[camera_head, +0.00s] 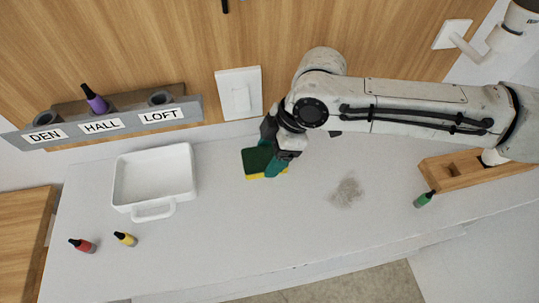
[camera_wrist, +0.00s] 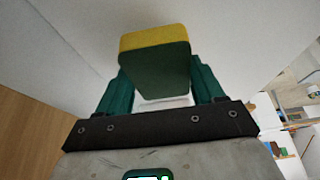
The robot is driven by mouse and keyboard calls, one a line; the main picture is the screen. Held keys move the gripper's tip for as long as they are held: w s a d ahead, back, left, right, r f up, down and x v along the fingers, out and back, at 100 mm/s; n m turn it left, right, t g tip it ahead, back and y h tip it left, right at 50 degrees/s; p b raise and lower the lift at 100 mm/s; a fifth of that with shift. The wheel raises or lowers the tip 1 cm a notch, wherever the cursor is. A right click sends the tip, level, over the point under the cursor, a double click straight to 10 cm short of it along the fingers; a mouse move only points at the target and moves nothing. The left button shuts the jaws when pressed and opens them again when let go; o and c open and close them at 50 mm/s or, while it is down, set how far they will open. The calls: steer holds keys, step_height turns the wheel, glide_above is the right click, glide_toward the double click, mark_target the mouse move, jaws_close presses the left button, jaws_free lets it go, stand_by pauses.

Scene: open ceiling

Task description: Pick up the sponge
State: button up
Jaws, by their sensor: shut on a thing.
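The sponge (camera_head: 257,161) is a block with a dark green layer and a yellow layer. My gripper (camera_head: 277,158) is shut on it, with its teal fingers at the sponge's right side in the head view. In the wrist view the sponge (camera_wrist: 155,62) sits between the two teal fingers of my gripper (camera_wrist: 158,90). The sponge appears over the white counter (camera_head: 260,225) near the wall. I cannot tell whether it touches the counter or is just above it.
A white tray (camera_head: 163,212) stands to the left. Red (camera_head: 82,245), yellow (camera_head: 125,239) and green (camera_head: 424,199) small bottles lie on the counter. A grey stain (camera_head: 348,192) is right of the sponge.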

steer(key=s+d+r+b, duration=0.2)
steer(key=s+d+r, duration=0.5)
steer(key=s+r, duration=0.4)
steer(key=shift+s+r, duration=0.4)
steer(key=shift+s, duration=0.2)
steer(key=o, duration=0.4)
steer(key=shift+c, duration=0.2)
steer(key=c, duration=0.3)
